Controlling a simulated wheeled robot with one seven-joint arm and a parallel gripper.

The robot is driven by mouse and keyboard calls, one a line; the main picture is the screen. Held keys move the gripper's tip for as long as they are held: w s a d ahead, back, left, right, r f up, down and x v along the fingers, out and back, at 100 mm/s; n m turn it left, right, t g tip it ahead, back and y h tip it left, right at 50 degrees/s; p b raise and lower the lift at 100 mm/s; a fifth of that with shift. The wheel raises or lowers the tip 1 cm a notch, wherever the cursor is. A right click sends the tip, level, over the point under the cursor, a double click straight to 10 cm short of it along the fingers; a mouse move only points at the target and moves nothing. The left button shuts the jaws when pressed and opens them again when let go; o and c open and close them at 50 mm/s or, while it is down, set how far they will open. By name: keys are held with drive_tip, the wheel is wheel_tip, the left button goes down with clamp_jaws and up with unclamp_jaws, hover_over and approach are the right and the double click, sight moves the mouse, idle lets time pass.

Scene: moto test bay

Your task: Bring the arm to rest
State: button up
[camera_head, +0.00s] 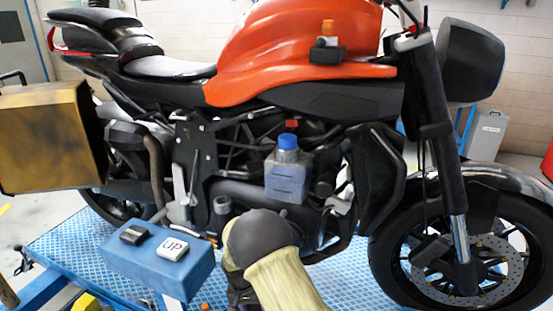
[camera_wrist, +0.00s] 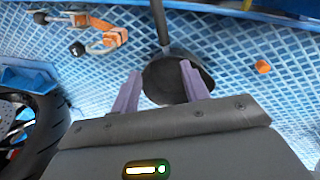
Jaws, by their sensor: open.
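My arm (camera_head: 275,265), dark grey and beige, reaches up from the bottom middle of the head view in front of the orange motorcycle (camera_head: 290,50). Its gripper end is largely hidden behind the arm there. In the wrist view my gripper (camera_wrist: 161,85) shows two pale purple fingers, spread apart with nothing held between them. Beyond the fingertips is a dark rounded thing (camera_wrist: 170,65) with a thin rod, over the blue patterned platform (camera_wrist: 230,65). I cannot tell whether the fingers touch it.
A blue box with an UP button (camera_head: 172,247) stands left of my arm. A blue-capped bottle (camera_head: 287,172) is close behind it, by the motorcycle. A tyre (camera_wrist: 40,130) is at the wrist view's left.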

drive_tip(key=s+d+r+t+y, duration=0.1)
drive_tip(key=s+d+r, duration=0.7)
drive_tip(key=d+r, duration=0.25)
drive_tip(key=s+d+r+t+y, duration=0.1)
drive_tip(key=s+d+r+t, duration=0.1)
drive_tip(key=s+d+r, duration=0.9)
wheel_tip(320, 180, up, 11)
drive_tip(key=w+d+p, duration=0.1)
drive_tip(key=w+p, duration=0.1)
drive_tip(key=p, duration=1)
drive_tip(key=shift+d, duration=0.3)
drive_tip(key=shift+s+a, duration=0.15)
